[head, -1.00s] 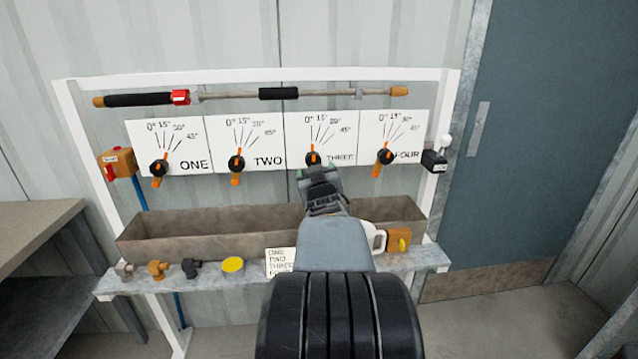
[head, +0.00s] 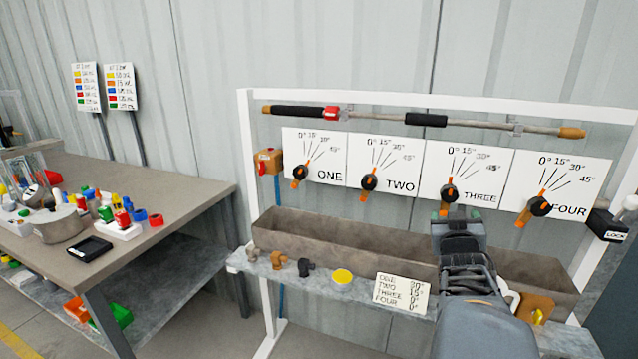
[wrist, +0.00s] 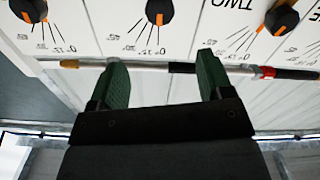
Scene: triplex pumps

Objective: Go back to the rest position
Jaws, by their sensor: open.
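My gripper (head: 448,214) is in front of the panel rack in the head view, just below the dial marked THREE (head: 449,193). In the wrist view its two green fingers (wrist: 164,84) stand apart with nothing between them. The dials ONE (head: 300,171), TWO (head: 369,182) and FOUR (head: 540,207) stand in a row with orange pointers. In the upside-down wrist view a dial (wrist: 159,12) shows beyond the fingers, apart from them.
A brown trough (head: 340,240) and a narrow shelf (head: 340,290) with fittings and a written card (head: 401,292) lie below the dials. A long rod (head: 470,125) runs above. A workbench (head: 190,195) with a pot (head: 60,223) and coloured parts stands at left.

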